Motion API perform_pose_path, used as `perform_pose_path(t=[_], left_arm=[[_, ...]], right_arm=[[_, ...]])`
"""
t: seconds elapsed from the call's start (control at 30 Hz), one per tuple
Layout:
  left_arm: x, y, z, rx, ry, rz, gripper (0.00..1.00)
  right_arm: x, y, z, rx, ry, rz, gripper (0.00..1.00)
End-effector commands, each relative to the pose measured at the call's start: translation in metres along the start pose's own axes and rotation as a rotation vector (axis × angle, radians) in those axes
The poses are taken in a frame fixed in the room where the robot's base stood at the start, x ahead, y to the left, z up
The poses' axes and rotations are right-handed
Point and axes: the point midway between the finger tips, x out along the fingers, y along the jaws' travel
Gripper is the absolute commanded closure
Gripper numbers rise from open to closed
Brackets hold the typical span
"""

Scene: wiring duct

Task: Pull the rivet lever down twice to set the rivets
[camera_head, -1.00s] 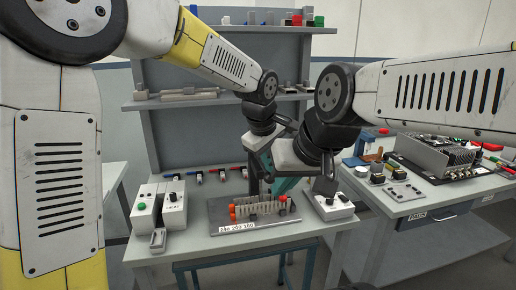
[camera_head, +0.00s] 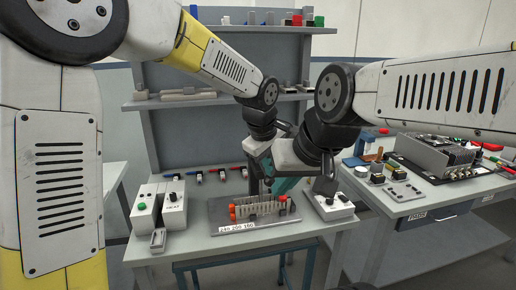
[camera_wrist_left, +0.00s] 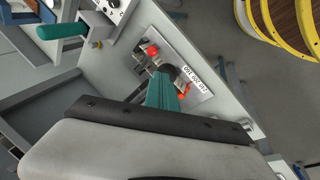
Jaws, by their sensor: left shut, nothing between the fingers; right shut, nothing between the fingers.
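The duct plate (camera_head: 215,222) with the printed label lies on the bench and carries a slotted piece (camera_head: 262,206) with orange-red parts at both ends. My right gripper (camera_head: 286,186), teal, is shut and empty above the back right of the plate. My left gripper (camera_head: 267,168), also teal, is shut and empty behind it, mostly hidden by the right wrist. In the left wrist view the left gripper (camera_wrist_left: 166,75) hangs over the plate (camera_wrist_left: 200,100), near a red part (camera_wrist_left: 152,50). I cannot make out for certain which part is the rivet lever.
A white box with knobs (camera_head: 330,207) stands right of the plate, under my right arm. Two white control boxes (camera_head: 172,205) stand to the left. A shelf (camera_head: 185,102) rises behind. A second bench with equipment (camera_head: 435,155) is at right.

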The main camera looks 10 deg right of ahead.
Motion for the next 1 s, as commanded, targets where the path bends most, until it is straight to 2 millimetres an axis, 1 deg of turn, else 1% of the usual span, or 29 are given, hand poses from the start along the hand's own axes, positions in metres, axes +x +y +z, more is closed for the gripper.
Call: perform_pose_path(t=[1.0], left_arm=[[0.0074, -0.0057, 0.0059, 0.001, -0.002, -0.002, 1.00]], right_arm=[[0.0000, 0.0000, 0.0000, 0.000, 0.000, 0.000, 1.00]])
